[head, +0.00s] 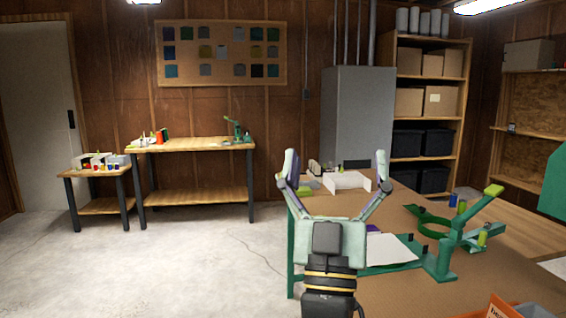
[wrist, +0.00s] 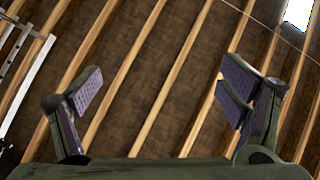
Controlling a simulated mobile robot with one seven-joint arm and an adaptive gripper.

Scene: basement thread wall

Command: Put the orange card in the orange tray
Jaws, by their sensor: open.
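My gripper (head: 335,168) is raised in the middle of the head view, in front of the near table, with its two fingers spread wide and nothing between them. In the wrist view my gripper (wrist: 165,92) also shows open and empty, pointing toward the ceiling boards. An orange object with white lettering (head: 502,308) is cut off by the bottom right edge of the head view; I cannot tell whether it is the tray. A small orange-red upright item (head: 165,135) stands on the far workbench; I cannot tell whether it is the card.
The near table (head: 420,215) holds a green clamp-like stand (head: 440,258), a white sheet (head: 391,249) and a white open box (head: 347,181). The concrete floor (head: 190,260) between is clear.

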